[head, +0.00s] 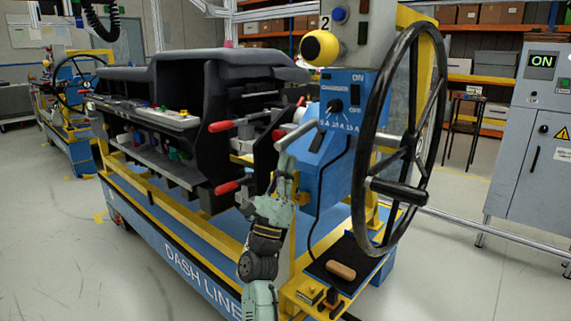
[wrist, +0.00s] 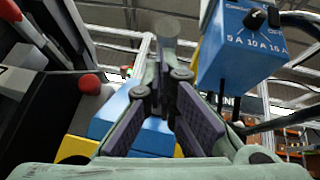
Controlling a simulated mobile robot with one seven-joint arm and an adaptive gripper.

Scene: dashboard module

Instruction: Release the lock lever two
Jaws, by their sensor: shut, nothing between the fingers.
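My gripper (head: 284,178) is raised in front of the blue control box, just below a grey bar-shaped lever (head: 297,134). In the wrist view the fingers (wrist: 167,88) are shut and empty. A grey rounded bar end (wrist: 165,28) shows just beyond the fingertips there; I cannot tell whether they touch. Red-handled levers stick out of the dashboard's side, an upper one (head: 221,126) and a lower one (head: 227,187). A red knob (wrist: 90,84) is left of the fingers in the wrist view. I see no label that marks which lever is number two.
The blue control box (head: 340,95) with a dial stands right of my gripper; it also shows in the wrist view (wrist: 235,45). A large black steering wheel (head: 376,190) is farther right. The dark dashboard (head: 190,75) fills the left. A yellow-blue frame (head: 190,240) runs below.

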